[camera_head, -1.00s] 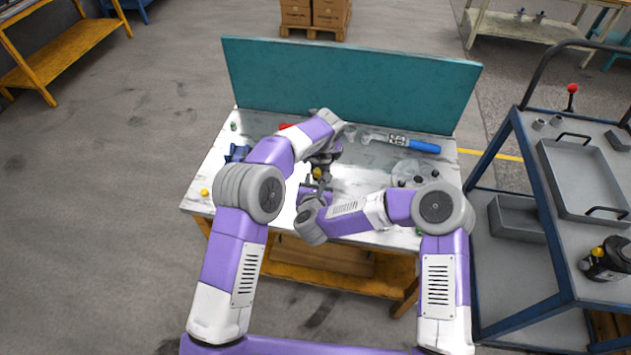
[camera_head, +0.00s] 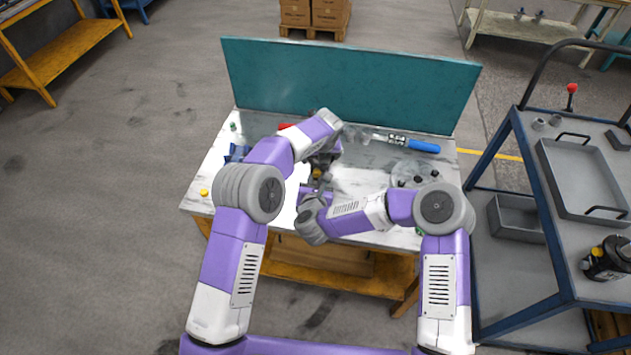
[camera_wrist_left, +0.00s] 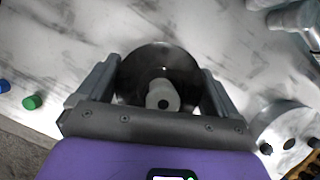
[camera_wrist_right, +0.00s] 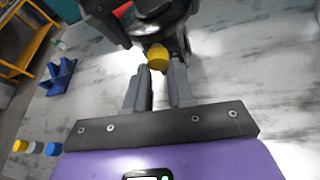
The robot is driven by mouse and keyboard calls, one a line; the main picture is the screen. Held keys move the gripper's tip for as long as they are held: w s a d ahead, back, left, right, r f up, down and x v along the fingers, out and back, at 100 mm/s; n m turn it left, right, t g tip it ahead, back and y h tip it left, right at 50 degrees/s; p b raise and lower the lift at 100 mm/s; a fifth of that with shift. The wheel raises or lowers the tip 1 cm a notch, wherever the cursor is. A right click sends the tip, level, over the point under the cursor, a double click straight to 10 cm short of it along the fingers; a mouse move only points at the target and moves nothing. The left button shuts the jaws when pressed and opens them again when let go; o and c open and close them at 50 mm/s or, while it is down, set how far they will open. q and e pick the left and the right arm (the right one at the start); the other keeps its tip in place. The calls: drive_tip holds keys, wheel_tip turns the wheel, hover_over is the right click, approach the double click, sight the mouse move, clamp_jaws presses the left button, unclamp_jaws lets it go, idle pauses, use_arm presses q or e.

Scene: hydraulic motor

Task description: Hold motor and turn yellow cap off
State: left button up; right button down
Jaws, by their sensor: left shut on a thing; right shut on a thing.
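The dark, round motor (camera_wrist_left: 150,57) with a grey shaft end sits between the fingers of my left gripper (camera_wrist_left: 163,75) in the left wrist view. The left gripper is shut on its body from both sides. In the head view the motor (camera_head: 323,158) is partly hidden by my left arm, above the table. The yellow cap (camera_wrist_right: 158,57) is on the motor's near side in the right wrist view. My right gripper (camera_wrist_right: 161,72) has its fingertips on either side of the cap, shut on it. The cap is small in the head view (camera_head: 317,173).
The marble-topped table (camera_head: 365,180) has a teal back panel (camera_head: 350,85). A blue-handled tool (camera_head: 423,146) and a grey round part (camera_head: 410,172) lie to the right. A blue bracket (camera_wrist_right: 60,76) and several small caps lie to the left. A cart (camera_head: 535,185) stands right.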

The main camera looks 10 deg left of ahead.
drive_tip(key=shift+a+n+h, duration=0.1)
drive_tip(key=shift+n+h, duration=0.4)
drive_tip(key=shift+n, duration=0.3)
drive_tip(key=shift+s, duration=2)
use_arm(q)
drive_tip(key=o, duration=1.7)
